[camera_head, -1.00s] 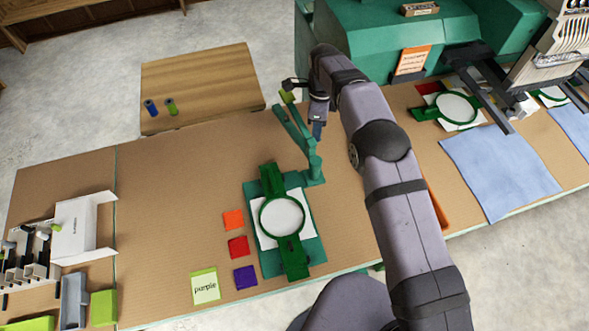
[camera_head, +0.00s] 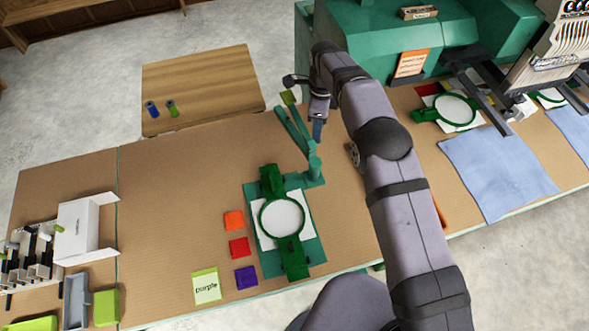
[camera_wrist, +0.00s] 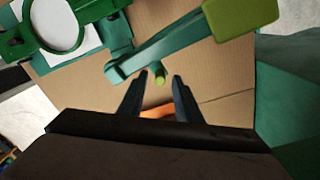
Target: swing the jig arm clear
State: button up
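The green jig arm (camera_head: 293,130) is swung out toward the back of the table, away from the hoop jig, with a yellow-green pad (camera_head: 288,97) at its far end. Its pivot end stands by the jig base (camera_head: 308,250), which holds a green hoop (camera_head: 282,216) over white cloth. My gripper (camera_head: 317,130) is beside the jig arm; its fingers are partly hidden there. In the wrist view my gripper (camera_wrist: 159,80) is open, with a short green peg (camera_wrist: 160,76) between or just beyond the fingertips; contact cannot be told. The jig arm (camera_wrist: 175,45) crosses just ahead.
Orange, red and purple squares (camera_head: 239,248) lie left of the jig, near a "purple" card (camera_head: 206,286). A green embroidery machine (camera_head: 390,40) stands at the back right. A blue cloth (camera_head: 497,170) lies at right. The table's left middle is clear.

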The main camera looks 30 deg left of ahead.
jog(key=shift+r+p, duration=1.15)
jog(key=shift+r, duration=0.9)
